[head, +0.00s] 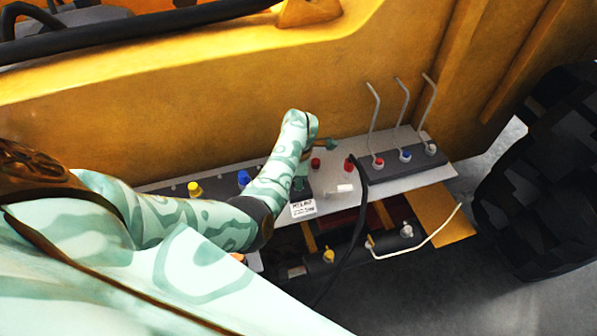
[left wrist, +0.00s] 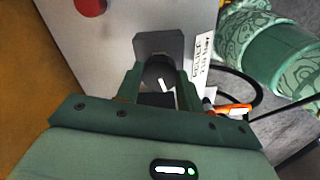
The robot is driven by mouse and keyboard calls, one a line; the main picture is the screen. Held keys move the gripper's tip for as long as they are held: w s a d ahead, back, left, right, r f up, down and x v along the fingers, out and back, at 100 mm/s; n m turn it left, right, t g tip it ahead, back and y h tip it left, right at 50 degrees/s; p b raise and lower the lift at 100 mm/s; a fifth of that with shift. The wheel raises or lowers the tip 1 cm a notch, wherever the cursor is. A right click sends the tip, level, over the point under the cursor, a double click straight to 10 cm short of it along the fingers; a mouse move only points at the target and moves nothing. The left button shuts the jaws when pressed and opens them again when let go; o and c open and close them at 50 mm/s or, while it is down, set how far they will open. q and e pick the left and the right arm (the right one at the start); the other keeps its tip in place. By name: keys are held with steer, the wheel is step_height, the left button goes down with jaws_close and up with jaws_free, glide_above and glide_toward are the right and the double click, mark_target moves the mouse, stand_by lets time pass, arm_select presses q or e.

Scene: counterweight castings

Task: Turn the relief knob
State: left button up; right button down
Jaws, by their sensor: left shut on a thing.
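The relief knob (left wrist: 158,76) is dark and round with a white pointer line, on a dark block with a dark backing plate. My left gripper (left wrist: 160,84) is shut on it, one green finger on each side. A white printed label (left wrist: 202,58) lies beside the block. In the head view the label (head: 303,208) shows on the grey panel (head: 340,205), and my left forearm covers most of the gripper and the knob. My right gripper is in neither view.
Red knobs (head: 316,163) stand just right of my forearm. A blue knob (head: 244,178) and a yellow one (head: 195,188) stand left. Bent levers (head: 402,105) rise from a dark block at right. A black hose (head: 356,215) hangs over the panel's front. The yellow wall (head: 200,95) is behind.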

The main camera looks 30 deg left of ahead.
arm_select(q)
steer(key=shift+d+m, duration=0.1)
steer(key=shift+m, duration=0.5)
steer(key=o, duration=1)
step_height(320, 180, up, 16)
steer(key=p, duration=0.6)
steer(key=shift+r, duration=0.15)
